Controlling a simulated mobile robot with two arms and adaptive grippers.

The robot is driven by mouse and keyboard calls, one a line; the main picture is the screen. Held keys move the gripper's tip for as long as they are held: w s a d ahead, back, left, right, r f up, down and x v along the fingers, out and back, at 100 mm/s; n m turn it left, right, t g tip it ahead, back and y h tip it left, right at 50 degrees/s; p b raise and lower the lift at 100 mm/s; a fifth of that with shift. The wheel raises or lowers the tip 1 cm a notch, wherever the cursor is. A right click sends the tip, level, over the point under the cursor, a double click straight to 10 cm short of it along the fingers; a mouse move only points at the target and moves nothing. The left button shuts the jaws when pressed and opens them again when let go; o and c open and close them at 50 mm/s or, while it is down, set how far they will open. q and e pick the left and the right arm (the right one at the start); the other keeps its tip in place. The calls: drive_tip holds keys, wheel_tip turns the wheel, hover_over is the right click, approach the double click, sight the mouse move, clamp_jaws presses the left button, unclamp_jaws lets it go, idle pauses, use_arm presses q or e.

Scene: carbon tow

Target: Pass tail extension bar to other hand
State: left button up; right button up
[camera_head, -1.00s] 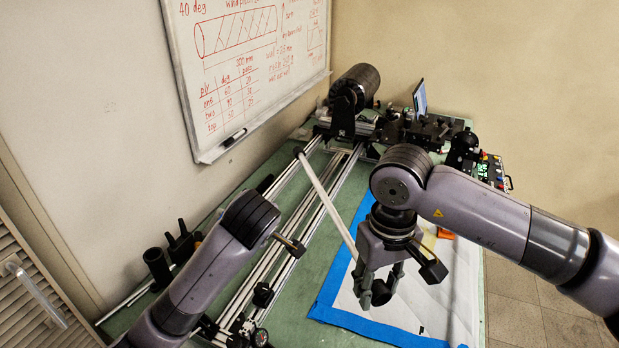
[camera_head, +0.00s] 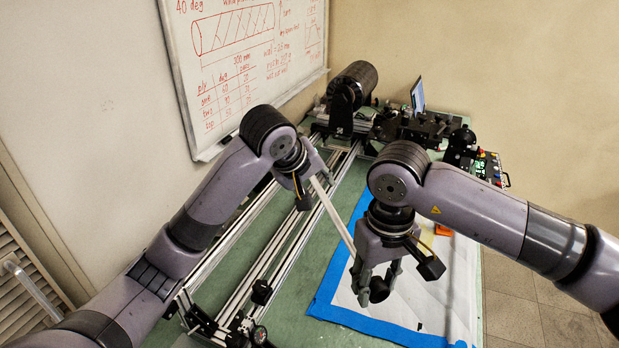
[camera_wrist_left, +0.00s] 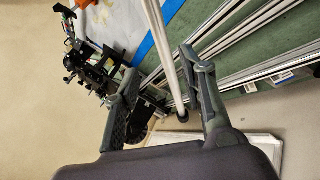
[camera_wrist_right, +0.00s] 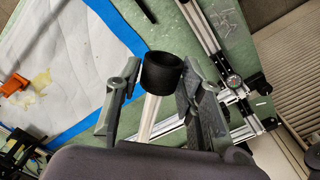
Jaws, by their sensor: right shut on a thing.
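The tail extension bar is a long pale rod (camera_head: 335,218) with a black cylindrical end cap (camera_wrist_right: 160,73). My right gripper (camera_head: 374,284) is shut on the bar near this capped end, over the blue-edged sheet. The bar slants up and left from it to my left gripper (camera_head: 308,184). In the left wrist view the bar (camera_wrist_left: 165,50) runs between the fingers of my left gripper (camera_wrist_left: 163,98), closer to the right finger. Those fingers are apart, with clear space on the left. The bar's far end (camera_wrist_left: 182,111) has a dark tip. In the head view, my left gripper hides that far end.
A winding rig with a black roll (camera_head: 354,82) stands at the back. Its long metal rails (camera_head: 258,255) run along the green table under my left arm. A white sheet edged in blue tape (camera_head: 345,318) lies right of the rails. A whiteboard (camera_head: 200,145) hangs on the left wall.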

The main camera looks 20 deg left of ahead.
sight(326, 197)
use_arm(q)
drive_tip(key=x, duration=0.6)
drive_tip(key=shift+w+f, duration=0.25)
drive_tip(key=shift+c, duration=0.4)
clamp_jaws()
drive_tip(key=shift+r, duration=0.1)
use_arm(e)
drive_tip(key=o, duration=1.2)
